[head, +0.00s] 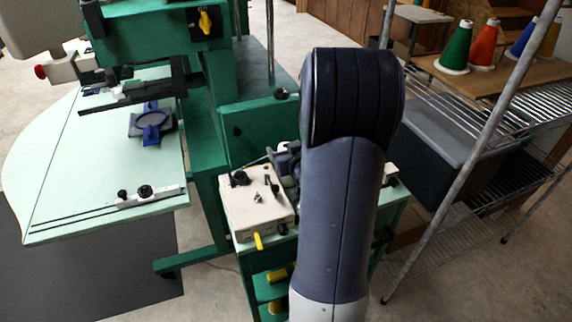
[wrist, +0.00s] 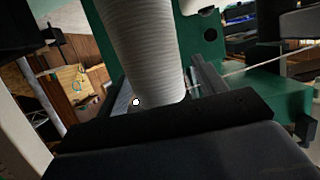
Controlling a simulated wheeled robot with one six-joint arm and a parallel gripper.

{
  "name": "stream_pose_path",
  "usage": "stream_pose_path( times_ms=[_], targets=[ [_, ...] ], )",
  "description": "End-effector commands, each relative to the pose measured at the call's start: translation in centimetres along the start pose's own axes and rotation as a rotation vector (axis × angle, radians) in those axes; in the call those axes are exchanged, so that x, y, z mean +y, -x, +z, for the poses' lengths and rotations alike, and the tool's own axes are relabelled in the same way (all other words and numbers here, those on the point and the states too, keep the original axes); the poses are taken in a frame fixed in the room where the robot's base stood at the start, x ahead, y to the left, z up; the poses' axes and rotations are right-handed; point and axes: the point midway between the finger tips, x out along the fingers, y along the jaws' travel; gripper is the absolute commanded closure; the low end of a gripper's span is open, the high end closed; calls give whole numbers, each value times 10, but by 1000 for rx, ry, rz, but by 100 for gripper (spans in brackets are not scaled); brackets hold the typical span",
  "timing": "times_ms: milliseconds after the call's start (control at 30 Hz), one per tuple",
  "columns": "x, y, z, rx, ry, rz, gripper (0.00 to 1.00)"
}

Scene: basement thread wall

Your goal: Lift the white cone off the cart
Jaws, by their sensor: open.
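The white cone (wrist: 145,45) stands out large in the upper middle of the wrist view, ridged like wound thread and slightly tilted in the picture. Its lower end is just behind a dark bar of my gripper (wrist: 165,118), which crosses the lower part of that view. My gripper is open, and the cone is very close to it; I cannot tell whether they touch. In the head view my arm hides the cone and most of my gripper. The green cart (head: 262,262) shows partly beside my arm, with a cream box on its top.
A green machine with a pale table (head: 100,160) stands at the left. At the right, a wire rack (head: 500,135) holds green (head: 456,48), red (head: 484,46) and blue cones on a board. A slanted metal pole (head: 480,150) stands in front of it.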

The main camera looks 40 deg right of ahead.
Motion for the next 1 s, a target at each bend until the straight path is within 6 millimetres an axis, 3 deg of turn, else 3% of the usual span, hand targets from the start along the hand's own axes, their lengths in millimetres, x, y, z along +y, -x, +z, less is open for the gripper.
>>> stream_pose_path(
  times_ms=[133,400,1000],
  targets=[
    [0,-12,0,0,-1,-1,33],
    [0,-14,0,0,-1,0,34],
    [0,-14,0,0,-1,0,83]
  ],
)
